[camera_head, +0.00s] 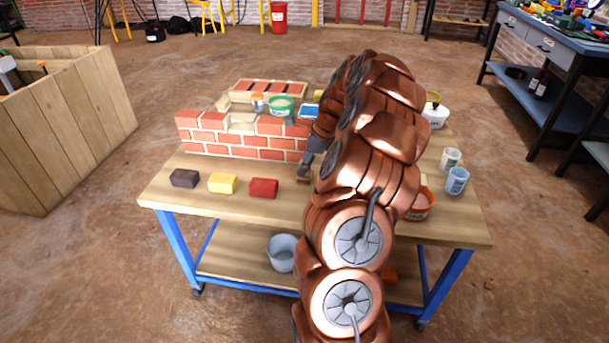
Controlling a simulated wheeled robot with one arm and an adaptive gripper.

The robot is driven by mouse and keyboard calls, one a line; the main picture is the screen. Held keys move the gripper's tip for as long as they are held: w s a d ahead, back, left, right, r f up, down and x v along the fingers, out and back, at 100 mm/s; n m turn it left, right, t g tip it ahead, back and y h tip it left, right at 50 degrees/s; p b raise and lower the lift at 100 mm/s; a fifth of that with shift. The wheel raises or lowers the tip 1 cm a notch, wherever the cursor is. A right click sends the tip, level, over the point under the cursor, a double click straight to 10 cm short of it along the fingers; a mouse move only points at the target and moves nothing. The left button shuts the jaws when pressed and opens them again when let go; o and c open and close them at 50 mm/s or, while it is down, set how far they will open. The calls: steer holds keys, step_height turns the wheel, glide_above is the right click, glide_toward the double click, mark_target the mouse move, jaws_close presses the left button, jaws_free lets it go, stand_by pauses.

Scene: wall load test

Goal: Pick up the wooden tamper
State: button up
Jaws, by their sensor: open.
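My copper-coloured arm reaches over the middle of the wooden-topped table (170,190) and hides much of its centre and right. My gripper (308,163) shows only in part, pointing down just right of the small brick wall (240,140). It is open. A small brown piece (303,174) shows at the gripper's lower end. It may be the wooden tamper, but I cannot tell its full shape or whether it touches the fingers. No other tamper is clearly visible.
Dark, yellow and red blocks (222,183) lie along the table's front left. A green-rimmed tub (281,105) and a brick tray (240,86) stand behind the wall. Cups (457,180), an orange bowl (419,205) and a white container (435,115) are at right.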

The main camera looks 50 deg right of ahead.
steer(key=shift+w+f, duration=0.1)
steer(key=shift+f, duration=0.2)
jaws_close()
steer(key=shift+r, duration=0.1)
stand_by(0.4)
step_height(320, 180, up, 10)
steer(key=shift+f+p, duration=0.1)
steer(key=shift+p, duration=0.7)
steer(key=c, duration=0.7)
jaws_free()
steer(key=shift+c, duration=0.2)
steer(key=shift+a, duration=0.1)
jaws_close()
